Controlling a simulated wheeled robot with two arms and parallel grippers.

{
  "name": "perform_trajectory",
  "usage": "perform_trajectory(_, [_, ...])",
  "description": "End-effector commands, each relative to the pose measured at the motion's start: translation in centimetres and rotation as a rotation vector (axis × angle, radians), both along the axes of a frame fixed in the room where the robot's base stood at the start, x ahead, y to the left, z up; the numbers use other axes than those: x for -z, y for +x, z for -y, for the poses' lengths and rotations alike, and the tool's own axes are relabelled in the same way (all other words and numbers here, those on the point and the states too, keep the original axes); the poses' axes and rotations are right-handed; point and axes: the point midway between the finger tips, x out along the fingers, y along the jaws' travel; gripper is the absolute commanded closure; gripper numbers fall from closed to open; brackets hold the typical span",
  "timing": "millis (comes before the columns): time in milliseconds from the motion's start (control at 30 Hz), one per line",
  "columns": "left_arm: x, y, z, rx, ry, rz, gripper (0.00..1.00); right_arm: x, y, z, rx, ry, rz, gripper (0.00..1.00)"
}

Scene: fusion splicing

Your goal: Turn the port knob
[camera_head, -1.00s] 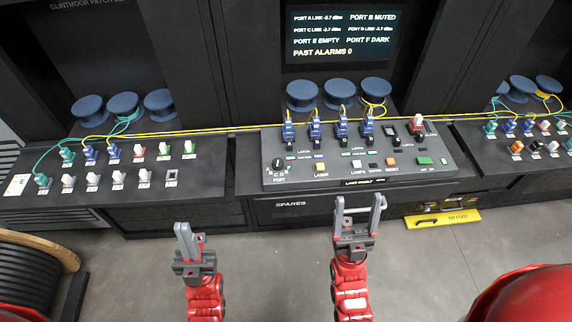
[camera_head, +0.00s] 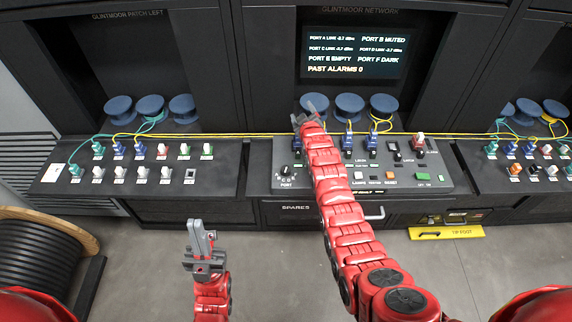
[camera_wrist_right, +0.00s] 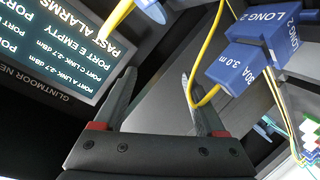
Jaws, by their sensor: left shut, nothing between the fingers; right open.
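The port knob (camera_head: 297,170) is a round black dial with a light pointer, at the left end of the middle console, above the PORT label. My right arm reaches up across the console, and my right gripper (camera_head: 310,112) is open over its back row of blue plugs, beyond the knob and apart from it. In the right wrist view the open fingers (camera_wrist_right: 158,105) stand wide apart, with a blue connector (camera_wrist_right: 236,68) and its yellow cable close to the right finger. Whether they touch I cannot tell. My left gripper (camera_head: 201,240) is shut and empty, low in front of the left panel.
The screen (camera_head: 353,52) reads PORT B MUTED, PORT E EMPTY, PORT F DARK. Blue spools (camera_head: 349,103) and yellow cables lie behind the plugs. A cable drum (camera_head: 40,255) stands left. Floor between the arms is clear.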

Motion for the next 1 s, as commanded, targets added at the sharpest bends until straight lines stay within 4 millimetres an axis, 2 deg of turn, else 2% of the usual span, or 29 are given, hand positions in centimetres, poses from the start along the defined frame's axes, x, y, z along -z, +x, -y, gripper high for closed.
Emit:
perform_trajectory(33, [0.0, 0.0, 0.0, 0.0, 0.0, 0.0, 1.0, -0.4, 0.9, -0.9, -0.021, -0.045, -0.072, 0.27])
perform_trajectory(100, [0.0, 0.0, 0.0, 0.0, 0.0, 0.0, 1.0, 0.2, 1.1, -2.0, -0.057, -0.12, -0.204, 0.27])
perform_trajectory(167, [0.0, 0.0, 0.0, 0.0, 0.0, 0.0, 1.0, 0.0, 0.8, -2.9, -0.097, -0.188, -0.319, 0.27])
perform_trajectory(233, [0.0, 0.0, 0.0, 0.0, 0.0, 0.0, 1.0, -0.4, -0.5, -4.0, -0.159, -0.274, -0.475, 0.27])
perform_trajectory(367, [0.0, 0.0, 0.0, 0.0, 0.0, 0.0, 1.0, -2.6, -4.9, -5.3, -0.296, -0.422, -0.754, 0.27])
perform_trajectory(500, [0.0, 0.0, 0.0, 0.0, 0.0, 0.0, 1.0, -6.1, -10.6, -5.7, -0.438, -0.533, -0.992, 0.27])
perform_trajectory(600, [0.0, 0.0, 0.0, 0.0, 0.0, 0.0, 1.0, -8.0, -13.8, -5.6, -0.511, -0.578, -1.107, 0.27])
perform_trajectory(733, [0.1, 0.0, 0.0, 0.0, 0.0, 0.0, 1.0, -9.3, -15.8, -5.4, -0.557, -0.604, -1.172, 0.27])
perform_trajectory(867, [0.7, 0.0, 0.0, 0.0, 0.0, 0.0, 1.0, -8.7, -16.1, -5.4, -0.564, -0.607, -1.183, 0.27])
perform_trajectory(1000, [2.2, 0.0, 0.0, 0.0, 0.0, 0.0, 1.0, -6.9, -16.0, -5.4, -0.561, -0.606, -1.181, 0.27])
